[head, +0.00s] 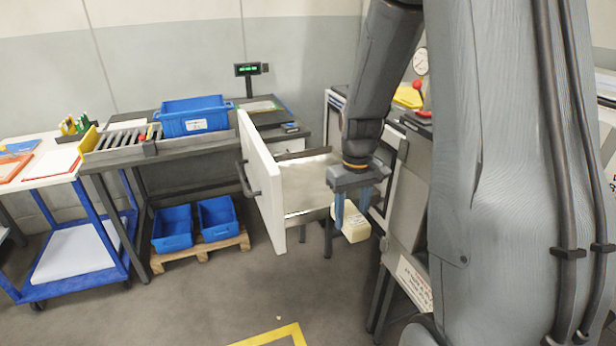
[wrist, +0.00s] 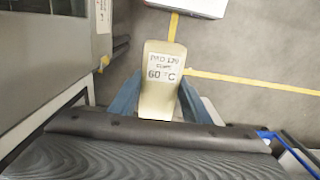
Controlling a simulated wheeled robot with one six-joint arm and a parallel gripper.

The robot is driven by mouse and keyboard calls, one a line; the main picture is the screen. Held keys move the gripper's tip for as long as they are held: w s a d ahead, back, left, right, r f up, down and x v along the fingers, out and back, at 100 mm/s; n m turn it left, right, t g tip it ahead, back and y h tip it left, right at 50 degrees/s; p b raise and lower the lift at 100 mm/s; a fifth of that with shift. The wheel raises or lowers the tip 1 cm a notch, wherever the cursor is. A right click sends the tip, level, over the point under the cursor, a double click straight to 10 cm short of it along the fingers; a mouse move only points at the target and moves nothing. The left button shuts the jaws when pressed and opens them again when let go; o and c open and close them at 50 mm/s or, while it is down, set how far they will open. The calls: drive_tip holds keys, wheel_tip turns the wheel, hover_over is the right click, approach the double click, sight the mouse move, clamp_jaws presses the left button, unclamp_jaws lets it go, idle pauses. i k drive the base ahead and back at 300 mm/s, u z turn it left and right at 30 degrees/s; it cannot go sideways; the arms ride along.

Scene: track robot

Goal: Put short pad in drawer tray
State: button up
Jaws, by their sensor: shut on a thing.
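The short pad is a cream block (head: 355,226) with a printed label, part of which reads "60 °C" in the wrist view (wrist: 160,95). My gripper (head: 352,214) is shut on it, with a blue finger on each side in the wrist view (wrist: 156,98). The pad hangs in the air, to the right of the open drawer. The drawer tray (head: 305,180) is pulled out and shows a pale, empty-looking inside. Its white front panel (head: 262,180) with a dark handle faces left. My arm and gripper hide part of the tray's right side.
A grey cabinet (head: 412,190) stands close to the right of my gripper. A workbench with a blue bin (head: 192,116) is behind the drawer. Two blue bins (head: 173,230) sit on a pallet below. A blue trolley (head: 75,250) stands at left. The floor in front is open.

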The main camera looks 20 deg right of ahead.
sight(308, 187)
drive_tip(key=i, duration=1.1)
